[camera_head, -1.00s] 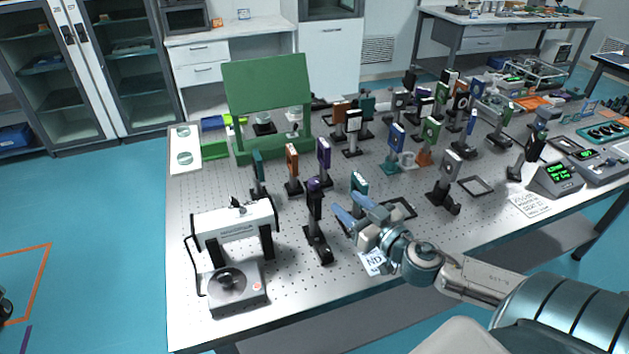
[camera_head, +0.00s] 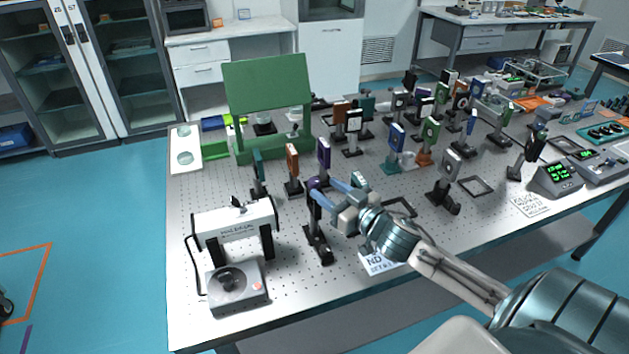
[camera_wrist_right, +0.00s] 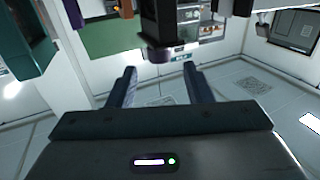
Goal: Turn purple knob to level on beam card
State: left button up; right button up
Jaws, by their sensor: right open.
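The purple knob (camera_head: 314,183) sits on top of a dark mount (camera_head: 316,215) on a black base near the front of the optical table. In the right wrist view, which looks inverted, the purple knob (camera_wrist_right: 159,55) hangs from the dark mount ahead of the fingertips, roughly between their lines. My right gripper (camera_head: 323,187) is open with its two blue fingers close beside the knob on its right; whether they touch it is unclear. The fingers (camera_wrist_right: 160,72) also show apart and empty in the wrist view. I cannot pick out the beam card. My left gripper is out of view.
A white-topped device (camera_head: 236,226) stands left of the mount, with a grey dial box (camera_head: 238,288) in front. Teal (camera_head: 258,175), orange (camera_head: 292,168) and purple (camera_head: 323,155) mounts stand behind. An ND card (camera_head: 378,262) lies at the front edge. More optics crowd the right.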

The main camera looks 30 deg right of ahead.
aim_at(318, 183)
jog(key=shift+w+a+b, duration=0.2)
jog(key=shift+w, duration=1.15)
jog(key=shift+w+a+b, duration=0.2)
jog(key=shift+w, duration=1.1)
jog(key=shift+c, duration=0.5)
